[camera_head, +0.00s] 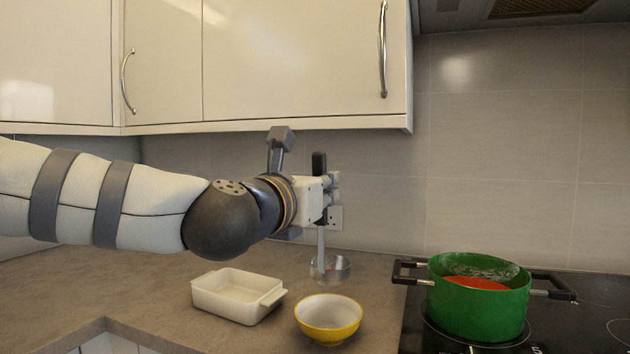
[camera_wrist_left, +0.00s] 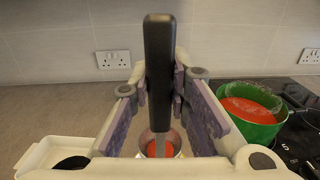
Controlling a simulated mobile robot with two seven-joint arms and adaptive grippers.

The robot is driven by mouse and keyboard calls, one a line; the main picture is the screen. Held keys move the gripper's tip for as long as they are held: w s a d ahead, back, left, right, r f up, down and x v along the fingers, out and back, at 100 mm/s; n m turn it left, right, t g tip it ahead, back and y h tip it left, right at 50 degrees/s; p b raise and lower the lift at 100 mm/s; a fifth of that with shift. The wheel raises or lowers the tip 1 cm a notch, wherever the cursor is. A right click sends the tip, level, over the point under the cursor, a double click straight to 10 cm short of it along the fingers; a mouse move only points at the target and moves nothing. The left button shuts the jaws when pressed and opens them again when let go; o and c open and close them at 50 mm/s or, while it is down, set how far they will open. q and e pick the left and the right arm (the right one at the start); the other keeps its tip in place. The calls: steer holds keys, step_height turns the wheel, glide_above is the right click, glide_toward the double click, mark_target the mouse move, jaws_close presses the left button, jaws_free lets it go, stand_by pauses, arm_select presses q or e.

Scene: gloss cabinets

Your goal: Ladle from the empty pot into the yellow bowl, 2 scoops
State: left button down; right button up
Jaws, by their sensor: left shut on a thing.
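My left gripper (camera_head: 328,188) is shut on the black handle of a ladle (camera_head: 320,240), which hangs upright with its steel bowl low over the counter behind the yellow bowl. In the left wrist view, the gripper (camera_wrist_left: 161,84) has the handle between its pads, and red shows in the ladle's bowl (camera_wrist_left: 160,149). The yellow bowl (camera_head: 330,316) stands on the counter; its white inside looks empty. The green pot (camera_head: 472,308) stands on the hob at right and holds red liquid; it also shows in the left wrist view (camera_wrist_left: 250,128). My right gripper is out of view.
A white rectangular dish (camera_head: 236,306) stands left of the yellow bowl. The pot's black handles stick out on both sides, the left one towards the yellow bowl. Wall cabinets (camera_head: 260,65) hang just above my left gripper. A wall socket (camera_head: 335,217) is behind.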

arm_select(q)
steer(key=shift+w+a+f, duration=0.1)
steer(key=shift+w+f, duration=0.05)
steer(key=shift+f, duration=0.3)
steer(key=shift+w+a+f, duration=0.1)
steer(key=shift+f, duration=0.3)
steer(key=w+a+f+n+b, duration=0.2)
steer(key=a+f+n+b, duration=0.3)
steer(key=a+n+b, duration=0.2)
steer(key=w+a+f+n+b, duration=0.3)
steer(key=a+f+n+b, duration=0.3)
steer(key=n+b, duration=0.1)
steer(key=shift+a+n, duration=0.4)
steer(key=shift+n, duration=0.2)
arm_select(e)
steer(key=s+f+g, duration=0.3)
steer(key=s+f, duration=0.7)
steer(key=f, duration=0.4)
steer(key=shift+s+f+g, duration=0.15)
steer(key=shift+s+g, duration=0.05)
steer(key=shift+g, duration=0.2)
